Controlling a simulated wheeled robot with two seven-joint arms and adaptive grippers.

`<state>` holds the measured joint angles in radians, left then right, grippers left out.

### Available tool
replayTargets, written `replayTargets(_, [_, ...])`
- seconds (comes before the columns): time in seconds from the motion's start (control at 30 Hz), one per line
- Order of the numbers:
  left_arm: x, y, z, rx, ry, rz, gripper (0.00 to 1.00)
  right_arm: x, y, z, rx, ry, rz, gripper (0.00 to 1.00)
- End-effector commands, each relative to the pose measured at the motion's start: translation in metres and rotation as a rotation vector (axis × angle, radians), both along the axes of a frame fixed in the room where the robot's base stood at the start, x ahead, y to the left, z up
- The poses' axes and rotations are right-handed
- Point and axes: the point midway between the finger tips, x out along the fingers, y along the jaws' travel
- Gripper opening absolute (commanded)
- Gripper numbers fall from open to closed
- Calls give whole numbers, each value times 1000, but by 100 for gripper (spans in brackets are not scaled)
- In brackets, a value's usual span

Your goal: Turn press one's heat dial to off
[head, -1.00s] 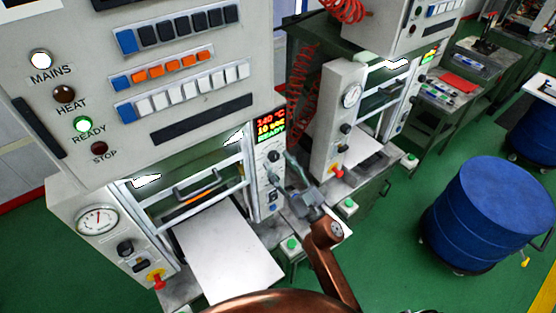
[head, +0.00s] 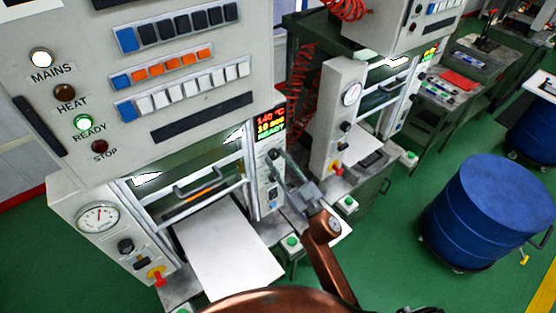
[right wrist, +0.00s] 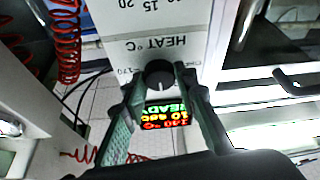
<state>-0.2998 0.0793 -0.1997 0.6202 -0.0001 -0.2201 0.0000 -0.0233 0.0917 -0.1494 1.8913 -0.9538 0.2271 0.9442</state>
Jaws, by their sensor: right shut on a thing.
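Press one stands nearest, with its grey front panel (head: 215,75) and a lit display (head: 270,123) reading 140 °C and READY. Its heat dial is a black round knob (right wrist: 158,73) beneath the "HEAT °C" lettering (right wrist: 150,44) in the right wrist view. My right gripper (head: 279,160) is at the narrow control column right of the press opening. In the right wrist view its two fingers (right wrist: 161,85) are closed on the dial from both sides. The dial is mostly hidden in the head view, and its exact setting is hard to read. My left gripper is not in view.
A pale plate (head: 225,255) juts from the press opening. A gauge (head: 98,218) and a red-and-yellow stop button (head: 156,276) are on the left column. A second press (head: 340,105) stands behind to the right. A blue drum (head: 490,210) stands on the green floor.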

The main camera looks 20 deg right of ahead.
Motion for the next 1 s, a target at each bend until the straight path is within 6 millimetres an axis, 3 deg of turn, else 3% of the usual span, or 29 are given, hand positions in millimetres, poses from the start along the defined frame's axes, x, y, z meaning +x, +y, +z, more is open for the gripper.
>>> replayTargets(0.47, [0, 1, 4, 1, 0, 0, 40, 0, -2, 1, -108, -38, 0, 2])
replayTargets(1.0, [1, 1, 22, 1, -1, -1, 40, 1, -5, 3, -563, -203, 1, 2])
